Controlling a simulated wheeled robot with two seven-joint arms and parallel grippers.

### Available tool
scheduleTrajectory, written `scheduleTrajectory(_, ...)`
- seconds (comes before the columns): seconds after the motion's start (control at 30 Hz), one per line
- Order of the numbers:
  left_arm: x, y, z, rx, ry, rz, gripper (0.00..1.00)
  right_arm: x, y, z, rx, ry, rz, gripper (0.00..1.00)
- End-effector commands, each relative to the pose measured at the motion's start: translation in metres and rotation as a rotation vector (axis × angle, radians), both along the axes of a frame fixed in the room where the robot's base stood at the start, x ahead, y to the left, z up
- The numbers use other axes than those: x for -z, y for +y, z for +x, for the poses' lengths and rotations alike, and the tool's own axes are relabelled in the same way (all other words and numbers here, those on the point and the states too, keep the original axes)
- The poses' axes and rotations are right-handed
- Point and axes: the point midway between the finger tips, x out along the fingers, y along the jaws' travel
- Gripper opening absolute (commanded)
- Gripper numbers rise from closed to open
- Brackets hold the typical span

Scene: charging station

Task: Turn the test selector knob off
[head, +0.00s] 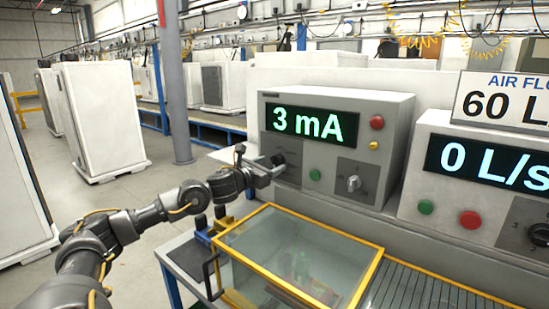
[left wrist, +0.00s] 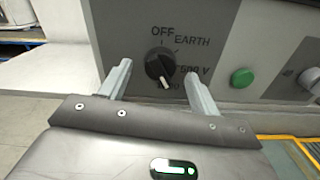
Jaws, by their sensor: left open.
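The test selector knob (left wrist: 158,64) is black and round on a dark grey panel in the left wrist view. Its white pointer mark faces down, away from OFF at the top, toward a label partly hidden by my gripper. EARTH and 500 V are printed to its right. My left gripper (left wrist: 157,70) is open, one finger on each side of the knob in the picture; whether they touch it I cannot tell. In the head view my left gripper (head: 274,163) is at the lower left of the grey tester (head: 395,130), covering the knob. The tester's display reads 3 mA.
A green button (left wrist: 242,77) is right of my fingers in the left wrist view. The tester also has a red button (head: 377,122) and a second knob (head: 354,184). A yellow-edged clear box (head: 300,262) stands below my gripper. An air flow unit (head: 440,140) is at right.

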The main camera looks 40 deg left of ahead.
Motion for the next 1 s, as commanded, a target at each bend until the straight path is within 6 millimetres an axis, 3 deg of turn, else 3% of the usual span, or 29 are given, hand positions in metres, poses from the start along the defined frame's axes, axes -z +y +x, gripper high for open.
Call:
scheduleTrajectory(0.2,-0.001,0.0,0.022,0.0,0.0,-0.002,0.63,-0.01,-0.002,0.0,-0.001,-0.001,-0.003,0.0)
scheduleTrajectory(0.57,0.001,0.0,0.026,0.002,0.0,0.0,0.61,-0.01,-0.004,0.0,-0.002,0.0,-0.004,0.0)
scheduleTrajectory(0.9,0.001,0.0,0.025,0.001,0.0,0.0,0.18,-0.01,-0.004,0.0,-0.001,0.0,-0.004,0.0)
scheduleTrajectory(1.0,0.001,0.0,0.025,0.001,0.0,-0.002,0.18,-0.01,-0.004,0.0,-0.001,0.0,-0.004,0.0)
